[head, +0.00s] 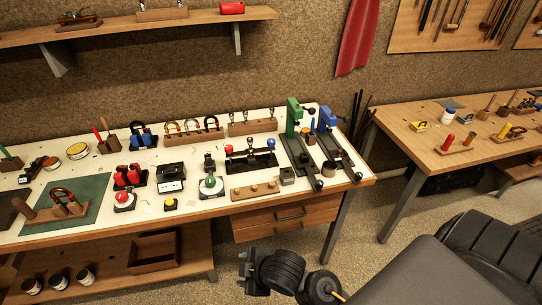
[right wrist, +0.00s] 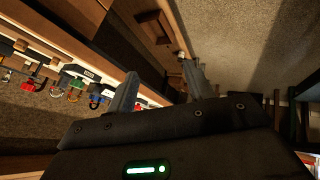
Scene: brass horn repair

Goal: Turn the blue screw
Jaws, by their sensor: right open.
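A blue upright tool (head: 327,119) stands at the bench's right end beside a green one (head: 293,115). My right gripper (head: 244,271) is in front of and below the bench edge, clear of these things. In the right wrist view its fingers (right wrist: 161,72) are apart with nothing between them. My left gripper is not in view.
The bench front holds a drawer (head: 288,218) and a metal leg (head: 338,247) near my right arm. A lower shelf carries a wooden box (head: 153,252). A second wooden table (head: 412,128) stands to the right. The carpeted floor between is clear.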

